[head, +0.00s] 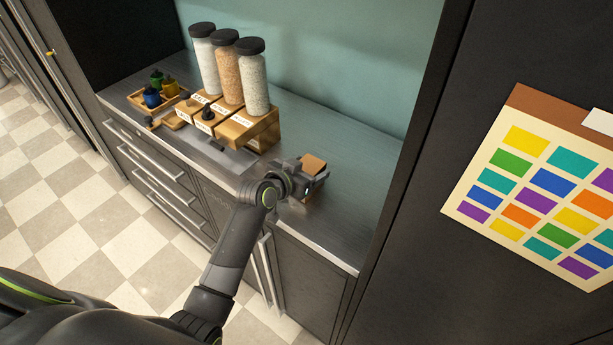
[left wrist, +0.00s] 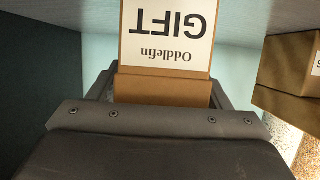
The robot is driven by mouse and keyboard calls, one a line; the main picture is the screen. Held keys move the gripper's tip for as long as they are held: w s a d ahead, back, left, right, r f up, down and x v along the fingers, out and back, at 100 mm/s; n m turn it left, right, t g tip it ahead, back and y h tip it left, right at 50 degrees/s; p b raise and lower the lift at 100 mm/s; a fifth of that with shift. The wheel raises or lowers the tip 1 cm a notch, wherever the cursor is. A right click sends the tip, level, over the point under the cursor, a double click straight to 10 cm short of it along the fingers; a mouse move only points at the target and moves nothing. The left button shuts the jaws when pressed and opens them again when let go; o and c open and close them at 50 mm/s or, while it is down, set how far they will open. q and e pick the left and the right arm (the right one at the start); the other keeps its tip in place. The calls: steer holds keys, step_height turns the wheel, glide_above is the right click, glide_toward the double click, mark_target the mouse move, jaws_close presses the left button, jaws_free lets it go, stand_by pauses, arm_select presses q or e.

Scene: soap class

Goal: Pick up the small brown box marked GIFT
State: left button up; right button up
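The small brown box (head: 314,163) is on the right part of the counter in the head view, partly hidden by my left gripper (head: 309,177). In the left wrist view, the box (left wrist: 165,88) appears upside down, with a white label reading "Oddlefin GIFT". Its far end is cut off by the top of that view. My left gripper's fingers stand close against both sides of the box, and the gripper looks shut on it. Whether the box touches the counter is unclear. My right gripper is not in view.
The metal counter (head: 352,212) has free room right of the box. To the left are a wooden dispenser stand (head: 262,133) with tall black-lidded jars (head: 252,80) and a wooden tray (head: 138,97) of small bottles. A teal wall is behind; a dark panel stands at right.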

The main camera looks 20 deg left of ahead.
arm_select(q)
steer(key=c, duration=0.8)
steer(key=shift+c, duration=0.2)
